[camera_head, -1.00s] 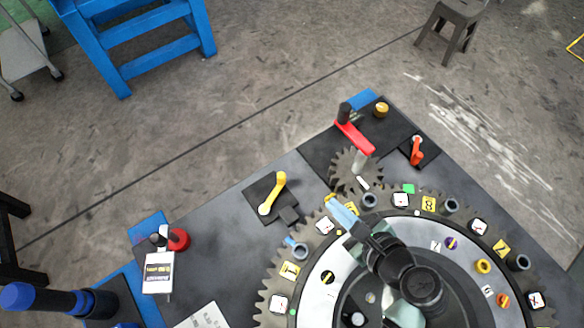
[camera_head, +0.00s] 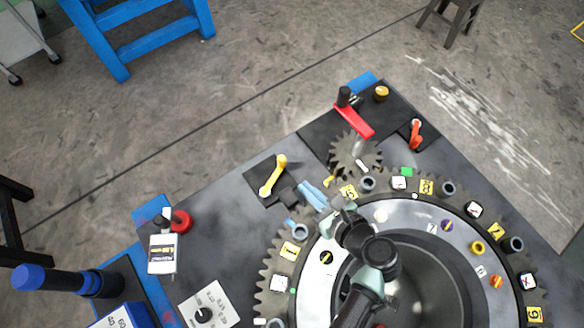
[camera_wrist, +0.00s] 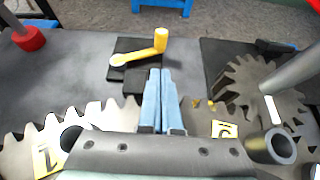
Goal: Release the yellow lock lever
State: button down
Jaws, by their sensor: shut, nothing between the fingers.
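The yellow lock lever (camera_head: 273,176) sits on a black plate left of the small gear, its arm slanting up to the right to a round knob. In the wrist view the lever (camera_wrist: 142,62) lies just beyond the fingertips, with its knob raised at the right end. My gripper (camera_head: 303,187) reaches over the edge of the large toothed wheel, to the right of and below the lever. In the wrist view my gripper's blue fingers (camera_wrist: 160,74) are together and empty, pointing at the lever's plate. I see no contact with the lever.
The large numbered wheel (camera_head: 276,265) lies under my arm. A small gear (camera_head: 345,152), a red crank (camera_head: 354,123) and an orange lever (camera_head: 416,136) stand to the right. A red knob (camera_head: 181,221) is at the left. Bare bench lies left of the lever.

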aim_at(280, 159)
jog(key=w+a, duration=0.1)
jog(key=w+a+f, duration=0.1)
jog(key=w, duration=0.1)
jog(key=w+a+p, duration=0.1)
jog(key=w, duration=0.1)
jog(key=shift+w+a+f, duration=0.15)
jog(key=shift+a+f, duration=0.05)
jog(key=shift+a, duration=0.2)
jog(key=shift+w+n+y, duration=0.15)
jog(key=shift+n+y, duration=0.15)
